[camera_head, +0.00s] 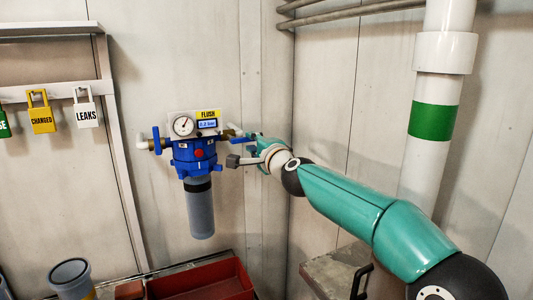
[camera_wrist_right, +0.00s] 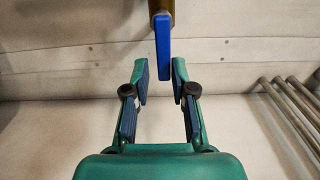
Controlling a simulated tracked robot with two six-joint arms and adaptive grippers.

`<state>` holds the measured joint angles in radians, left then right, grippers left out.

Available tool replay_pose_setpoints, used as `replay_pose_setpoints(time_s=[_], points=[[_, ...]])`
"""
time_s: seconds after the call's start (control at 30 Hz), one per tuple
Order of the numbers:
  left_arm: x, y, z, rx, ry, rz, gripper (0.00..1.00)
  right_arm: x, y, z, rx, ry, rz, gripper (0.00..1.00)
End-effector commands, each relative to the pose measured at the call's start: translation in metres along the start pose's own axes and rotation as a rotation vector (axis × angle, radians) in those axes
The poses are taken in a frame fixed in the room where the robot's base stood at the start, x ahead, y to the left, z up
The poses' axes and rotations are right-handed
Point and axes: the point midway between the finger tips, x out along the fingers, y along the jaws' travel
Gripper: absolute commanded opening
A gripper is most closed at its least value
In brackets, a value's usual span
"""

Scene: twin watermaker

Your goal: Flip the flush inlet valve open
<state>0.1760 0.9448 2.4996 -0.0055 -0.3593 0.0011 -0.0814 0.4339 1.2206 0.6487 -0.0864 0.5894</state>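A blue filter unit (camera_head: 194,155) with a FLUSH label (camera_head: 208,114) hangs on the wall. A blue lever (camera_head: 156,139) hangs down on the pipe at its left. The pictures do not label which valve is the inlet. My right gripper (camera_head: 244,137) is at the unit's right side, partly covering the pipe there. My left gripper is not in view.
A round gauge (camera_head: 183,125) and a small display (camera_head: 207,124) sit on top of the unit. A clear bowl (camera_head: 200,210) hangs below. A red tray (camera_head: 205,284) stands underneath. A white pipe with a green band (camera_head: 432,121) stands at the right.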

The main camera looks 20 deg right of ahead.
Motion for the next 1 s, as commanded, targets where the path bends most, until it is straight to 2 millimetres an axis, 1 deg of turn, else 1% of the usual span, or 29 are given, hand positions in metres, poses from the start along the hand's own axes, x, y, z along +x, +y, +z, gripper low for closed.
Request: replay_pose_setpoints(time_s=[0.17,0.27,0.5,0.7,0.83,1.0], points=[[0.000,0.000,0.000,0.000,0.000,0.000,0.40,-0.017,-0.001,-0.001,-0.002,0.001,-0.001,0.25],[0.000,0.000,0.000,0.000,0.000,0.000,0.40,-0.030,-0.002,0.000,0.000,-0.002,-0.003,0.25],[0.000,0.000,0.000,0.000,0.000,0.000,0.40,-0.076,0.000,-0.001,0.001,-0.001,-0.003,0.25],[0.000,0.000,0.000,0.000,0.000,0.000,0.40,-0.104,0.001,-0.001,0.003,-0.001,-0.001,0.25],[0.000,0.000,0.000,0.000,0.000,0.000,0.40,-0.112,0.002,0.000,0.002,-0.001,0.000,0.25],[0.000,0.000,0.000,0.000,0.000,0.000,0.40,-0.114,0.002,0.000,0.002,0.000,-0.001,0.25]])
